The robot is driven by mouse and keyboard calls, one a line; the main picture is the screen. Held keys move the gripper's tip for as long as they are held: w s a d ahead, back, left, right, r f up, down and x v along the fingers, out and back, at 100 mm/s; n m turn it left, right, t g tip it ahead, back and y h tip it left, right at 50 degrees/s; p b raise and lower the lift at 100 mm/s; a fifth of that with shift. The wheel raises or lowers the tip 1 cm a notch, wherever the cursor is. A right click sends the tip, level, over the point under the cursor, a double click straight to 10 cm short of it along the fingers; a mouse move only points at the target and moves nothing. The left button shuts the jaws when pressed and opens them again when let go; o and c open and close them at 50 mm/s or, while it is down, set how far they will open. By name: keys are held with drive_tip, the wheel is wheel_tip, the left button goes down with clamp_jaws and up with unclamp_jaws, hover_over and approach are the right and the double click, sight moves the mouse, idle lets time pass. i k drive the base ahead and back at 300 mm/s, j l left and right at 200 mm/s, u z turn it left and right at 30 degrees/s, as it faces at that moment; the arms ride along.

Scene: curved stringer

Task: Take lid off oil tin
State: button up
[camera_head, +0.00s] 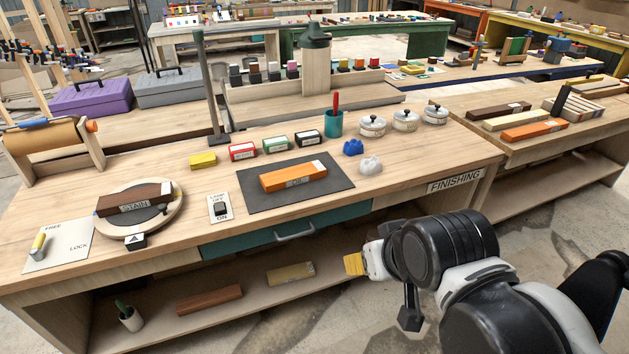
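Three round, pale metal tins with dark-knobbed lids stand in a row at the back right of the finishing bench: a left tin (373,126), a middle tin (406,120) and a right tin (435,115). All three lids are on. Their labels are too small to read, so I cannot tell which is the oil tin. My gripper (357,264) is in front of the bench, below the bench top and well apart from the tins. Its yellow end points left. The arm hides much of it, and whether its fingers are open or shut does not show.
An orange block (293,176) lies on a dark mat (259,201). A drawer handle (295,231) juts from the bench front. The bench top's front right is clear.

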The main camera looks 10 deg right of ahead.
sight(372, 121)
drive_tip(key=l+u, duration=0.25)
drive_tip(key=l, duration=3.1)
drive_tip(key=i, duration=0.1)
